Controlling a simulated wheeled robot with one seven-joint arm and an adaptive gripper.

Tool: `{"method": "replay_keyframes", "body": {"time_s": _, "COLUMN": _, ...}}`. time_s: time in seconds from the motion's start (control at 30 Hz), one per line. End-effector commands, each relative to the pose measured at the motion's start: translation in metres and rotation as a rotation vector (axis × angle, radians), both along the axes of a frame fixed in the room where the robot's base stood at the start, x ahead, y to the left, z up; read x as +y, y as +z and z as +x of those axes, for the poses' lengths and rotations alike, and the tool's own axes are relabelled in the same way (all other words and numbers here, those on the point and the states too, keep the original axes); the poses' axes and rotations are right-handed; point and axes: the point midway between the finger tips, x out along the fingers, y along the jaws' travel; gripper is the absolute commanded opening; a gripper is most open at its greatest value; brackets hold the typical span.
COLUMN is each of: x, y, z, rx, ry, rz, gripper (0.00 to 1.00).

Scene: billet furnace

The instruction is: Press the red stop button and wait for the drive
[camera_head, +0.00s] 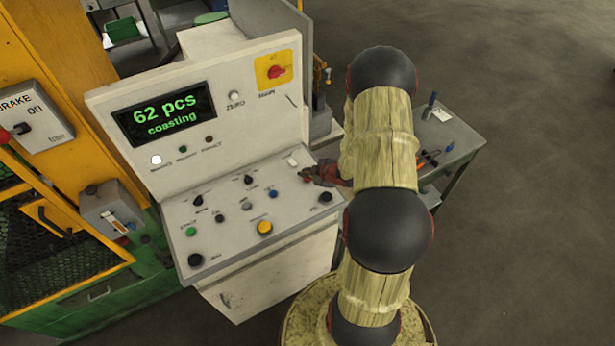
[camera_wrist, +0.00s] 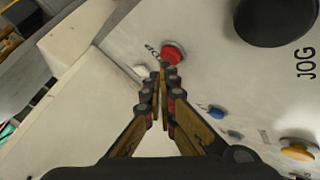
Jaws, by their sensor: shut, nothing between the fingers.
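The red stop button (camera_wrist: 173,52) shows in the wrist view on the pale desk panel, with lettering beside it. My gripper (camera_wrist: 167,72) is shut and empty, its fingertips at the near edge of the button in that view. I cannot tell whether they touch it. In the head view my gripper (camera_head: 308,173) is low over the right part of the control desk (camera_head: 290,215), and the button is hard to make out beside it. The display (camera_head: 163,114) reads "62 pcs" and "coasting" in green.
Other desk controls stand close by: a black JOG knob (camera_wrist: 277,18), a blue button (camera_wrist: 217,112) and a yellow button (camera_wrist: 299,149). A red rotary switch on a yellow plate (camera_head: 274,70) is above. A small tool table (camera_head: 452,140) stands at right. A brake box (camera_head: 35,117) is at left.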

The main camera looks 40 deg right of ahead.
Motion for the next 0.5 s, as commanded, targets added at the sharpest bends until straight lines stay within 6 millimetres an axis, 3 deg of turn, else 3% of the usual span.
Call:
{"method": "replay_keyframes", "body": {"time_s": 0.13, "x": -0.0001, "y": 0.0086, "z": 0.0, "rx": 0.0, "ry": 0.0, "rz": 0.0, "gripper": 0.0}}
{"method": "replay_keyframes", "body": {"time_s": 0.5, "x": -0.0001, "y": 0.0094, "z": 0.0001, "rx": 0.0, "ry": 0.0, "rz": 0.0, "gripper": 0.0}}
